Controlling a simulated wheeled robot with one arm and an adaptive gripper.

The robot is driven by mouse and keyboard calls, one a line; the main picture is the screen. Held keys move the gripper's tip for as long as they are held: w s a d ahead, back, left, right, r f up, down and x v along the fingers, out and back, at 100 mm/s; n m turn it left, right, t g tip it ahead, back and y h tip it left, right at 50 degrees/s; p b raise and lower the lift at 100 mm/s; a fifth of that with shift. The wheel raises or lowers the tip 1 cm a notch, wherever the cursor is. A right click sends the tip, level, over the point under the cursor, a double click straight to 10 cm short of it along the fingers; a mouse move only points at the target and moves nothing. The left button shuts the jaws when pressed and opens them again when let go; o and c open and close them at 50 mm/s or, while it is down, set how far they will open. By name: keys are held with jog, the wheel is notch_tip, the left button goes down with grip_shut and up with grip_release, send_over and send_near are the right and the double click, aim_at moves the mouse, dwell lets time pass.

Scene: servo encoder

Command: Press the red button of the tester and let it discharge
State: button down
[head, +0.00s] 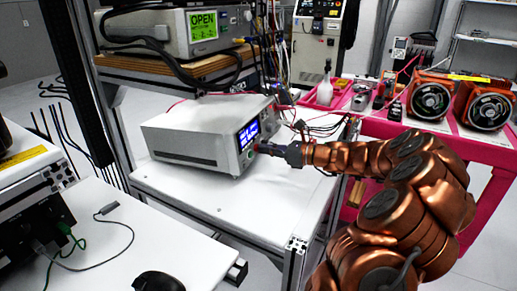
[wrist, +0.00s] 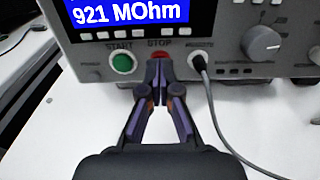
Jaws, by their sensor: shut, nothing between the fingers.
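The tester (head: 195,138) is a light grey box on the white bench, its front with a lit blue display turned toward my arm. In the wrist view its display (wrist: 130,14) reads 921 MOhm. Below it are a green START button (wrist: 123,63) and, to the right, the red STOP button (wrist: 160,57), partly hidden behind my fingertips. My gripper (wrist: 159,72) is shut and empty, its tips at the red button; I cannot tell whether they touch it. In the head view my gripper (head: 262,149) reaches the tester's front from the right.
A cable is plugged into a socket (wrist: 197,58) just right of my fingers, with a large knob (wrist: 262,43) beyond. A shelf (head: 175,70) carries another device marked OPEN above the tester. A pink cart (head: 480,148) with motors stands at the right. The bench front is clear.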

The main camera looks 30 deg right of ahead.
jog(key=shift+w+a+p, duration=0.2)
jog(key=shift+w+p, duration=0.1)
dwell(0.6)
jog(key=shift+s, duration=0.1)
jog(key=shift+p+v, duration=0.5)
jog(key=shift+v, duration=0.4)
jog(key=shift+d, duration=0.15)
jog(key=f+p+v, duration=0.1)
jog(key=p+v, duration=0.2)
jog(key=v, duration=0.4)
jog(key=shift+s+r, duration=0.25)
jog(key=shift+r, duration=0.3)
dwell(0.5)
